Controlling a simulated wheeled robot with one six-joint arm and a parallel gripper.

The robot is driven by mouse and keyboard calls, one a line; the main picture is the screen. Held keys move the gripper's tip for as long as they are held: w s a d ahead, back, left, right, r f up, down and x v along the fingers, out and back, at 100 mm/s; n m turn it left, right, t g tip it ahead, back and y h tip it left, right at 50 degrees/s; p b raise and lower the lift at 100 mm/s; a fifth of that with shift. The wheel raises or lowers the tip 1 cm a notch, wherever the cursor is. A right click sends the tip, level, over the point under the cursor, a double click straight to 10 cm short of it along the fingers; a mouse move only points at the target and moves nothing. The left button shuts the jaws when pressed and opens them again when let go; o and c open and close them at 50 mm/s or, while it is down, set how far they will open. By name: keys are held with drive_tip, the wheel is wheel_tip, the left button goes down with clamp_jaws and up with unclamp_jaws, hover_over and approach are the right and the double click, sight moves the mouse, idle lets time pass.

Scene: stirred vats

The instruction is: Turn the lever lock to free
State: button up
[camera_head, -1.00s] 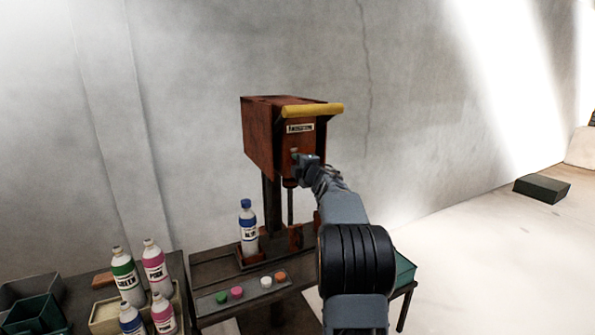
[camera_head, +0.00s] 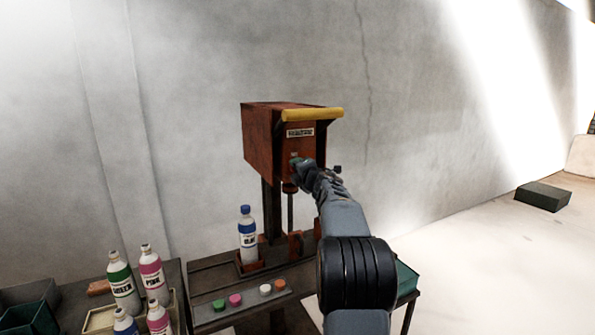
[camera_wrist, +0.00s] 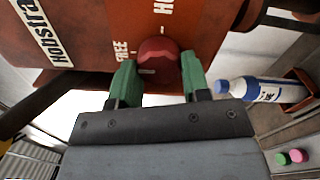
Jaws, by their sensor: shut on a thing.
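The lever lock is a round red knob (camera_wrist: 157,52) on the front of a rust-red machine box (camera_head: 270,140). In the wrist view the word FREE (camera_wrist: 122,52) is printed left of the knob, and a word starting HO (camera_wrist: 164,7) is partly in view above it. In the head view my gripper (camera_head: 299,164) is against the box front and hides the knob.
A yellow bar (camera_head: 313,113) juts out above the box front. A blue-capped bottle (camera_head: 247,236) stands below, left of my arm. Coloured caps lie on a strip (camera_head: 242,302) at the table's front.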

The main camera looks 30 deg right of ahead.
drive_tip(key=o, duration=0.9)
drive_tip(key=shift+o, duration=0.2)
drive_tip(key=s+a+b, duration=0.2)
drive_tip(key=s+b, duration=0.1)
drive_tip(key=s, duration=1)
drive_tip(key=shift+s, duration=0.35)
drive_tip(key=shift+d, duration=0.1)
